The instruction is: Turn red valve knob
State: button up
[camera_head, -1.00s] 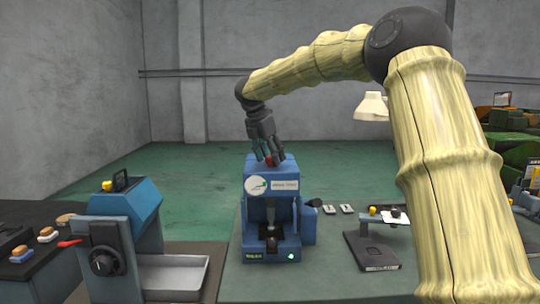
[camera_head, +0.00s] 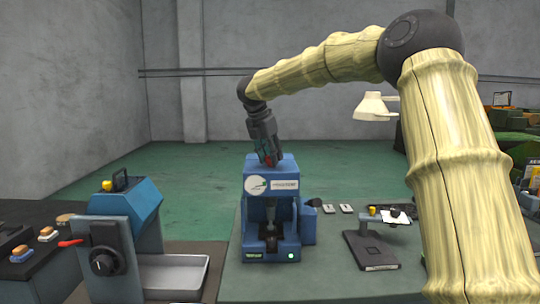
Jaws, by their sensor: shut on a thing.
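The red valve knob (camera_head: 268,161) sits on top of a blue press machine (camera_head: 270,187) in the middle of the picture. Only a small red part of it shows between my fingers. My gripper (camera_head: 269,162) reaches down from above and is shut on the knob. The fingers hide most of the knob, so its angle cannot be told.
A blue and grey machine with a black dial (camera_head: 104,262) and a metal tray (camera_head: 175,273) stands at the left. A small dark stand (camera_head: 372,249) and two small light parts are on the green bench (camera_head: 325,285) at the right. A white lamp (camera_head: 374,107) hangs behind my arm.

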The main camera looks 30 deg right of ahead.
jog(key=n+p, duration=0.1)
jog(key=n, duration=0.1)
jog(key=n+t, duration=0.1)
jog(key=n, duration=0.1)
jog(key=shift+s+d+r+y+p, duration=0.1)
jog(key=shift+r+y+p, duration=0.1)
jog(key=shift+y+p, duration=0.2)
jog(key=n+t+p, duration=0.1)
jog(key=n+p, duration=0.1)
jog(key=n+y+p, duration=0.1)
jog(key=n+p, duration=0.1)
jog(key=shift+d+r+n+t, duration=0.1)
jog(key=shift+r+n+t, duration=0.05)
jog(key=shift+n+t, duration=0.25)
jog(key=n+y+p, duration=0.2)
jog(key=n+p, duration=0.3)
jog(key=p, duration=0.1)
jog(key=shift+d, duration=0.1)
jog(key=n+p, duration=0.1)
jog(key=n+y+p, duration=0.1)
jog(key=n+p, duration=0.1)
jog(key=shift+f, duration=0.25)
jog(key=shift+y, duration=0.3)
jog(key=o, duration=1)
jog(key=shift+s+d, duration=0.1)
jog(key=shift+d, duration=0.05)
